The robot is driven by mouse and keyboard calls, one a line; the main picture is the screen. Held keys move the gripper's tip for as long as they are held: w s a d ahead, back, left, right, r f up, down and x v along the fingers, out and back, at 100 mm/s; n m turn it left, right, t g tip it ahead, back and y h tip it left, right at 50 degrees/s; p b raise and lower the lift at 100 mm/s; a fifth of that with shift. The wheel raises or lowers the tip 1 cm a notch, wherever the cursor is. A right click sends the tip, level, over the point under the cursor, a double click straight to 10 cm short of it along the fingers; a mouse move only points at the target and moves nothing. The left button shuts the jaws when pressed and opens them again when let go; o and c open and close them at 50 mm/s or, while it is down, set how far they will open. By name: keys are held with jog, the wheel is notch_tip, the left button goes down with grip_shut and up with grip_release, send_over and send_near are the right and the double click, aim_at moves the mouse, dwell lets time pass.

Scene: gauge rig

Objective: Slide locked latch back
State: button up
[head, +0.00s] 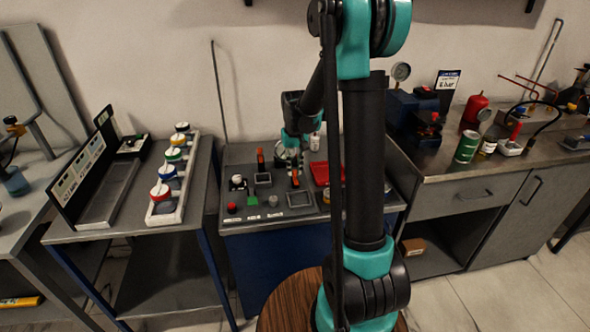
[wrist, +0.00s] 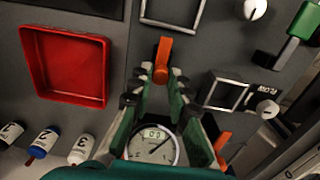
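An orange latch lever (wrist: 162,60) stands on the dark panel, centred just beyond my fingertips in the wrist view. In the head view it appears as the front orange lever (head: 295,179), behind a square metal frame (head: 299,199). A second orange lever (wrist: 222,143) is at the lower right of the wrist view, and stands further left in the head view (head: 261,159). My gripper (wrist: 162,76) is open, its two fingers on either side of the first lever's near end. I cannot tell whether they touch it. No lock mark is readable.
A round dial gauge (wrist: 153,146) lies below the fingers in the wrist view. A red tray (wrist: 72,66), a green handle (wrist: 298,22) and a second square frame (wrist: 225,92) flank the lever.

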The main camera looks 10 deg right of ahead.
aim_at(295, 170)
jog(key=o, duration=0.5)
jog(key=shift+w, duration=0.2)
jog(key=shift+r, duration=0.1)
notch_tip(295, 170, up, 12)
jog(key=shift+f, duration=0.1)
jog(key=s+d+f+t, duration=0.1)
jog(key=s+f, duration=0.3)
jog(key=s, duration=0.4)
jog(key=s+d+f+t, duration=0.1)
jog(key=s+f, duration=0.3)
jog(key=s, duration=0.4)
jog(key=s+d+f+t, duration=0.2)
jog(key=s+f, duration=0.2)
jog(key=s, duration=0.4)
jog(key=shift+s+f, duration=0.25)
